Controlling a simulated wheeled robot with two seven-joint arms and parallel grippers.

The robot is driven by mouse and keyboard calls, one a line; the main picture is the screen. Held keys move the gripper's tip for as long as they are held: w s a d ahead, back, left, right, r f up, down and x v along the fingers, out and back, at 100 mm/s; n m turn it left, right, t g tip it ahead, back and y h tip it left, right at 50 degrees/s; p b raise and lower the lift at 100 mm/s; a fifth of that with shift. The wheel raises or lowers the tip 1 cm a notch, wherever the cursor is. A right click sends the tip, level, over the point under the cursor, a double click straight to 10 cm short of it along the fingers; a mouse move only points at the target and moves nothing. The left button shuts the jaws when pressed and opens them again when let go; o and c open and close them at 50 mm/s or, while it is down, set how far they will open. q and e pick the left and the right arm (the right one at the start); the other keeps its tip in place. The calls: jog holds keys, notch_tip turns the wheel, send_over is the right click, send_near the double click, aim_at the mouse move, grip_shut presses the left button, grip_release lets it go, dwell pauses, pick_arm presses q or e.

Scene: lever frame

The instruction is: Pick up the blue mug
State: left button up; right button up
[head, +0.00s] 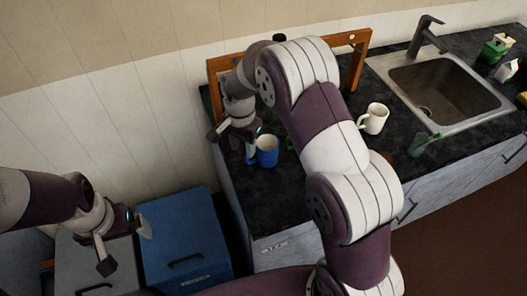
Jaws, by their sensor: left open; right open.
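The blue mug (268,152) stands upright near the left end of the dark counter (285,200), with its handle toward the left. My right gripper (233,146) is open just left of the mug, its fingers pointing down. One finger is close to the mug's handle; I cannot tell whether they touch. My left gripper (126,248) is open and empty at the lower left, in front of the bins and away from the counter.
A wooden frame (345,39) stands at the back behind my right arm. A white mug (376,119) and a green item (425,144) lie to the right, near the sink (440,85) and faucet (427,35). A blue bin (185,235) and a grey bin (85,262) stand left.

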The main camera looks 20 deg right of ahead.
jog(key=f, duration=0.2)
jog(key=d+f+p, duration=0.1)
jog(key=f, duration=0.1)
jog(key=shift+s+f, duration=0.1)
jog(key=shift+s, duration=0.15)
jog(key=shift+w+a+f, duration=0.1)
jog(key=shift+w+f, duration=0.05)
jog(key=shift+f, duration=0.05)
jog(key=shift+r, duration=0.1)
grip_shut()
jog(key=shift+r, duration=0.1)
notch_tip(320, 180, up, 10)
jog(key=shift+f+b, duration=0.25)
jog(key=shift+b, duration=0.7)
jog(key=shift+r, duration=0.15)
